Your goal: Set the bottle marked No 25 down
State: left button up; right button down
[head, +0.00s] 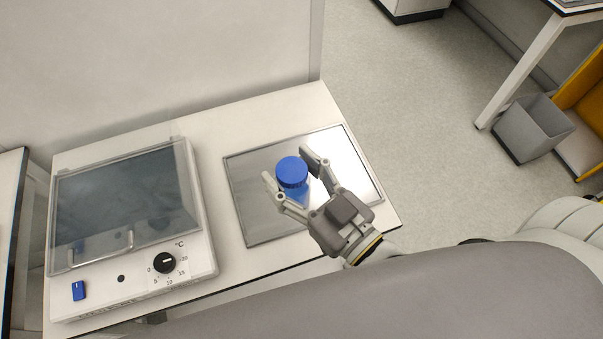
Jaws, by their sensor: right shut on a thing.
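A bottle with a blue screw cap (292,172) is at the steel tray (255,220) on the white table. I look down on its cap, and its body is mostly hidden below the cap and by my gripper, so no number can be read. My right gripper (293,176) is shut on the bottle, with one finger on each side just under the cap. I cannot tell whether the bottle's base touches the tray. My left gripper is not in view.
A white device (205,262) with a glass lid, a temperature dial and a blue switch stands left of the tray. A wall panel (170,55) rises behind the table. A grey bin (535,130) stands on the floor at the right. The tray is clear around the bottle.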

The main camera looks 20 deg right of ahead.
jog(key=shift+a+f+y+b, duration=0.3)
jog(key=shift+f+b, duration=0.05)
jog(key=shift+b, duration=0.25)
jog(key=w+b, duration=0.1)
jog(key=w+d+f+b, duration=0.1)
jog(key=shift+w+d+f+n, duration=0.1)
jog(key=shift+w+f+n, duration=0.1)
jog(key=shift+w+n, duration=0.15)
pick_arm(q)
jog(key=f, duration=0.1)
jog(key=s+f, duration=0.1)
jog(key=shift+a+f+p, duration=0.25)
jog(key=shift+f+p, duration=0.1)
pick_arm(e)
jog(key=w+d+f, duration=0.4)
jog(key=w+f, duration=0.5)
jog(key=f, duration=0.1)
jog(key=shift+d+f, duration=0.2)
jog(key=shift+f, duration=0.15)
jog(key=shift+f, duration=0.15)
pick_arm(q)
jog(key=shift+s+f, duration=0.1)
pick_arm(e)
jog(key=c, duration=0.5)
grip_release()
